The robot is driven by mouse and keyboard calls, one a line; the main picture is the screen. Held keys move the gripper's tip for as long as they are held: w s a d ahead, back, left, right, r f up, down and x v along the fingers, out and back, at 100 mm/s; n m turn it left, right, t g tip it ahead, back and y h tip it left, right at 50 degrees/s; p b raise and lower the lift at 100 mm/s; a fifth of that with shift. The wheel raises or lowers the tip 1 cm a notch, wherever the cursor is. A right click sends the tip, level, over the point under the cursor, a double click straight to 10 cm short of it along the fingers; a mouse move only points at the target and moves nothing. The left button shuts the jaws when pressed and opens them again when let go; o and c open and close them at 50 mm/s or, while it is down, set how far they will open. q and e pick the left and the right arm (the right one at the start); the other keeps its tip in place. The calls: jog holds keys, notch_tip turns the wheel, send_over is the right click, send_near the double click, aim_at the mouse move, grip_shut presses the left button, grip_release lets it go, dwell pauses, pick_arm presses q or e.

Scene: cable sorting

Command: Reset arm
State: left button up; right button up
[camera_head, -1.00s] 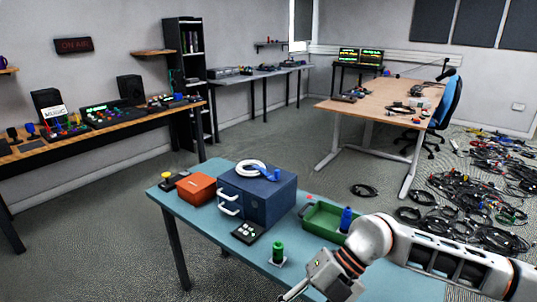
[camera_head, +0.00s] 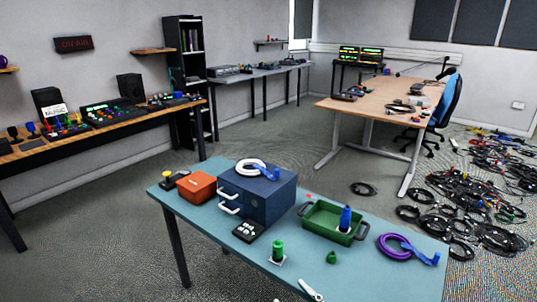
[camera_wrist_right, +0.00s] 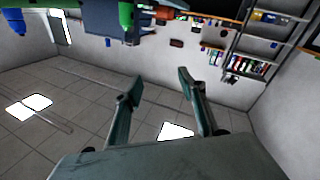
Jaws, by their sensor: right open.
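My right gripper (camera_wrist_right: 158,88) shows in the right wrist view with its two fingers spread and nothing between them. That view is upside down, with ceiling panels behind the fingers. My right arm and gripper do not show in the head view. My left gripper is in neither current view. In the head view the blue-green table (camera_head: 385,278) holds a blue drawer box (camera_head: 262,197) with a white coil (camera_head: 252,166) on top. A green tray (camera_head: 322,222) holds a blue connector (camera_head: 345,218). A purple cable coil (camera_head: 396,247) lies right of the tray.
An orange box (camera_head: 197,187), a black button box (camera_head: 249,231), a green connector (camera_head: 277,250) and a smaller green piece (camera_head: 331,257) sit on the table. A small white item (camera_head: 311,290) lies at the front edge. Tangled cables (camera_head: 480,190) cover the floor at right.

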jog(key=s+d+f+m+g+h, duration=0.2)
jog(key=s+d+f+m+h, duration=0.1)
jog(key=s+d+f, duration=0.4)
jog(key=s+d+f+m+g+h, duration=0.3)
jog(key=s+d+f+h, duration=0.2)
jog(key=f, duration=0.9)
jog(key=s+d, duration=0.2)
jog(key=s, duration=0.1)
jog(key=shift+f, duration=0.3)
jog(key=shift+a, duration=0.1)
